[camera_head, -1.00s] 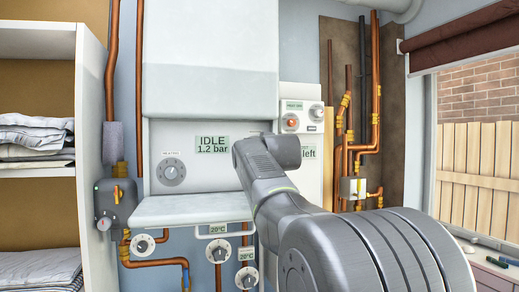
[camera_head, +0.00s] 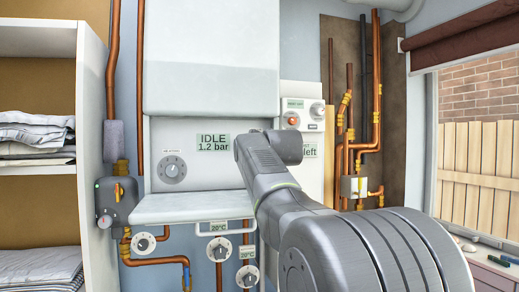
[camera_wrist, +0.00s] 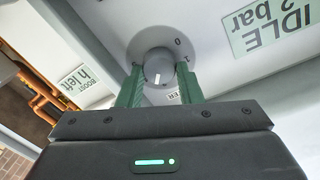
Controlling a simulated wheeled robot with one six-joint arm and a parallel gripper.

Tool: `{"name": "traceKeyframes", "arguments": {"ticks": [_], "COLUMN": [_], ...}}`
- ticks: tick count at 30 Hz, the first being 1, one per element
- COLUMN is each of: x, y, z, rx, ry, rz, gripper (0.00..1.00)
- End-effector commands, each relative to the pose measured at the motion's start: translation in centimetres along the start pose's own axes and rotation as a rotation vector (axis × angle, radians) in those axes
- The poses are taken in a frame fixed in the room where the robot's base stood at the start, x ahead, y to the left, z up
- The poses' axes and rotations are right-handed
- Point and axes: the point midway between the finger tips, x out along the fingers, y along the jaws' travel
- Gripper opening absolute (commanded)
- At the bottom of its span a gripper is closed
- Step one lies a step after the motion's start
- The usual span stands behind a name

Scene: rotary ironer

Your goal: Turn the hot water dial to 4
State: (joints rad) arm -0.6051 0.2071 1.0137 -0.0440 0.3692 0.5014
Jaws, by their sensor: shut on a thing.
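The hot water dial (camera_wrist: 160,58) is a grey knob on a round grey plate, seen close up in the wrist view. The end of its printed label, "ER", shows beside it. The numerals 0 and 1 show on its right; the other numerals are hidden or unclear. A white mark on the knob points down the picture, toward my gripper. My gripper (camera_wrist: 158,76) has its two green fingers on either side of the knob and is shut on it. In the head view my arm hides both the dial and the gripper.
A display (camera_head: 212,143) reads "IDLE 1.2 bar", with the heating dial (camera_head: 172,170) to its left. A pale flap (camera_head: 190,208) juts out below. Smaller dials (camera_head: 219,249) sit on pipes underneath. A boost panel (camera_head: 303,114) and copper pipes (camera_head: 375,100) are at the right.

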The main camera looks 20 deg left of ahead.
Motion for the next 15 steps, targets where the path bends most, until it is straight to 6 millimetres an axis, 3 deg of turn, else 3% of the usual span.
{"name": "traceKeyframes", "arguments": {"ticks": [15], "x": [0.03], "y": [0.19], "z": [-0.03], "rx": [0.370], "ry": [-0.023], "rz": [0.004], "gripper": [0.10]}}
